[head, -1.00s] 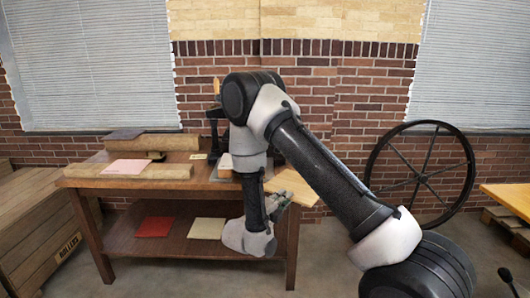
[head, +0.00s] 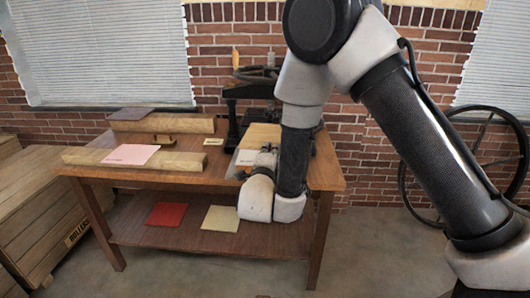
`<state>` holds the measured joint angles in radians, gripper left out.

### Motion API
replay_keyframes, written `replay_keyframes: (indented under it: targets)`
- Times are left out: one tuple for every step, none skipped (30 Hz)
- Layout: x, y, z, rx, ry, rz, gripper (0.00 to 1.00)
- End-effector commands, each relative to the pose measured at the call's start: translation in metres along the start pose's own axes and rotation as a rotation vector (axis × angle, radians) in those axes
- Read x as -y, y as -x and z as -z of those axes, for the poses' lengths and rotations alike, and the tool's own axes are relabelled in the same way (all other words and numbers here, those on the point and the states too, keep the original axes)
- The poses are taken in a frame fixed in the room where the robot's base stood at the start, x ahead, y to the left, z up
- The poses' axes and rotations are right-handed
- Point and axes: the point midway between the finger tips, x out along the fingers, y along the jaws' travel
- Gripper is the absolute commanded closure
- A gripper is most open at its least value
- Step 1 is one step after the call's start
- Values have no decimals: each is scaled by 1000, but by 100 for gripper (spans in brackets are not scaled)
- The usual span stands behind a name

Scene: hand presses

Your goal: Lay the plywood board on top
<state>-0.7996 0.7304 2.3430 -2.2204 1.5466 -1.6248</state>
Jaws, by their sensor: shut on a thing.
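The plywood board (head: 262,134), a flat pale wooden sheet, is at the right part of the table in front of the dark hand press (head: 238,98). My gripper (head: 266,157) is at the board's front edge and shut on it; the fingertips are mostly hidden by my wrist. A pale sheet or stack (head: 245,158) shows just below the board's front left. I cannot tell whether the board touches it. My arm hides the board's right side and part of the press.
The table (head: 215,178) holds two wooden beams (head: 180,162) at left, with a pink sheet (head: 130,154) on the front one. A small card (head: 213,142) lies mid-table. Red (head: 166,214) and cream (head: 221,218) sheets lie on the lower shelf. Crates stand at left.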

Motion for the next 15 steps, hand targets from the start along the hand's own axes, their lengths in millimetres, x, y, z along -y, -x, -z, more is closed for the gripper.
replay_keyframes:
  targets:
    - [1,2,-8,35,-1,1,100]
    - [0,4,-13,55,0,1,100]
    - [-1,5,-17,74,0,2,100]
    - [-2,6,-19,83,0,2,100]
    - [-3,6,-21,89,0,3,100]
    - [-5,7,-22,93,0,4,100]
    - [-7,7,-21,91,0,5,100]
    - [-9,6,-21,90,0,5,100]
    - [-12,6,-21,90,0,5,100]
    - [-15,6,-21,90,0,5,100]
    - [-18,6,-21,89,-1,5,100]
    - [-22,6,-21,89,0,5,100]
    - [-26,7,-20,89,0,5,100]
    - [-29,7,-20,89,1,5,100]
    - [-34,7,-20,88,1,5,100]
